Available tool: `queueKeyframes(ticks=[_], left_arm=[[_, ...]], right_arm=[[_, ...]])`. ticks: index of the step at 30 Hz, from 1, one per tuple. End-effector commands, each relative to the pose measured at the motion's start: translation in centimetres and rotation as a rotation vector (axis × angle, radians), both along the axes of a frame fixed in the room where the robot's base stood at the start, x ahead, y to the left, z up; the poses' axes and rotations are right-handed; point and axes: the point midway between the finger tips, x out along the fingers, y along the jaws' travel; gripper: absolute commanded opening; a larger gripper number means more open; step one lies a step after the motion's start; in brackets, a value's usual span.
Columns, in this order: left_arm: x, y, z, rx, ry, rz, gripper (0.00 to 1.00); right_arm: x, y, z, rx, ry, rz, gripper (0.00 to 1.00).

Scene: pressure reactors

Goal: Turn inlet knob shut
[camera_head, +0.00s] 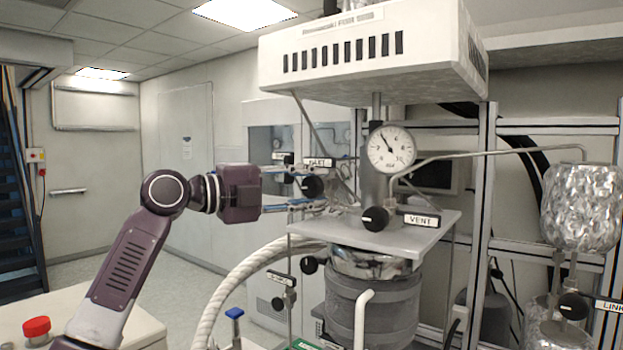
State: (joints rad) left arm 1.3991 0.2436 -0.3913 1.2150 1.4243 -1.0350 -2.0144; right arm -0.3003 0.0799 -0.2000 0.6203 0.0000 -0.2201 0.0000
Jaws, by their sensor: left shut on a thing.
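The inlet knob (312,187) is a small black knob on the left side of the reactor head, below a partly covered label (318,163) that seems to read INLET. My left gripper (318,187) reaches in from the left at the height of the knob. Its two fingers lie above and below the knob and are shut on it. The knob's pointer mark is too small to read. My right gripper is not in view.
A pressure gauge (391,148) and the black VENT knob (375,218) sit just right of the inlet knob. A grey plate (425,228) lies below, a white housing (370,55) above. A white hose (245,275) curves below my left gripper. A LINK knob (573,305) is at far right.

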Motion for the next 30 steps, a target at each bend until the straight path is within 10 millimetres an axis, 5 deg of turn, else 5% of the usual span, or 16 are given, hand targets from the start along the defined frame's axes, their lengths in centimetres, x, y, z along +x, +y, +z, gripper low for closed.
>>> queueKeyframes(ticks=[25, 26, 30], left_arm=[[0.01, -0.05, -0.24, 0.119, -0.081, -0.001, 0.06], [0.01, -0.05, -0.25, 0.119, -0.081, -0.001, 0.32], [0.02, -0.03, -0.2, 0.117, -0.081, 0.0, 0.47]], right_arm=[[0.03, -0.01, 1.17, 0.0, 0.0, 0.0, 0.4], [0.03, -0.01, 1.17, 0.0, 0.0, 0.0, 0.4], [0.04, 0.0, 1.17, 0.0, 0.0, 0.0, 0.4]])
